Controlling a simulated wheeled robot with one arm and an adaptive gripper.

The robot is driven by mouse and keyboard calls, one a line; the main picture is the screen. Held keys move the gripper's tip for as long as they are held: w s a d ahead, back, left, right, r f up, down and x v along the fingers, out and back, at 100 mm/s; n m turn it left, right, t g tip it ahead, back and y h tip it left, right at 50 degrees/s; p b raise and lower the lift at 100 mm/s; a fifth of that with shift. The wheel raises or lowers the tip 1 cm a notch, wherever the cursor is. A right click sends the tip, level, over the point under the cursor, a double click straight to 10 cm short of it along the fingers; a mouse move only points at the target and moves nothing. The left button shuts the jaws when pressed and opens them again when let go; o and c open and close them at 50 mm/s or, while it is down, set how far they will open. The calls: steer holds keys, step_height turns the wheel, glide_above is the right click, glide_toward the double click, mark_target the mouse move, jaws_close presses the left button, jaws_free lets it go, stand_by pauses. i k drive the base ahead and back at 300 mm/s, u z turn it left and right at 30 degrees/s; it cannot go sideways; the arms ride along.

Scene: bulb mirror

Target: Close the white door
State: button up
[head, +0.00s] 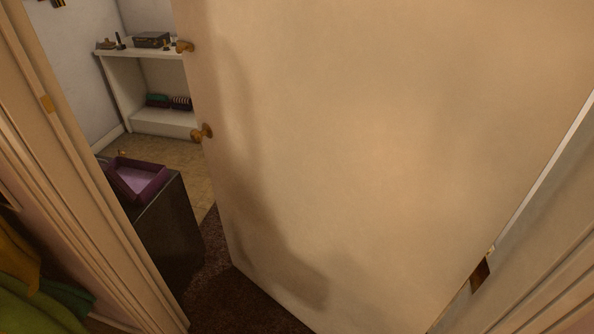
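The white door (390,150) fills most of the head view and stands ajar. Its hinge side is at the right, where a brass hinge (480,275) shows. Its free edge is at the left, with a round brass knob (203,132) and a second brass fitting (185,46) above it. A gap lies between this edge and the left door frame (85,160). A soft dark shadow falls on the door's lower left face. My gripper is not in this view.
Through the gap, a dark cabinet (175,225) with a purple tray (160,190) on it stands near the left frame. A white shelf (165,125) with small items stands behind. Dark carpet (235,300) lies in the doorway. Green cloth (40,305) is at the lower left.

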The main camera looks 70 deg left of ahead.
mark_target(365, 158)
steer(key=u, duration=2.65)
steer(key=k, duration=1.25)
steer(key=z, duration=0.2)
steer(key=i, duration=0.9)
steer(key=u, duration=0.85)
steer(key=i, duration=0.9)
steer(key=u, duration=1.05)
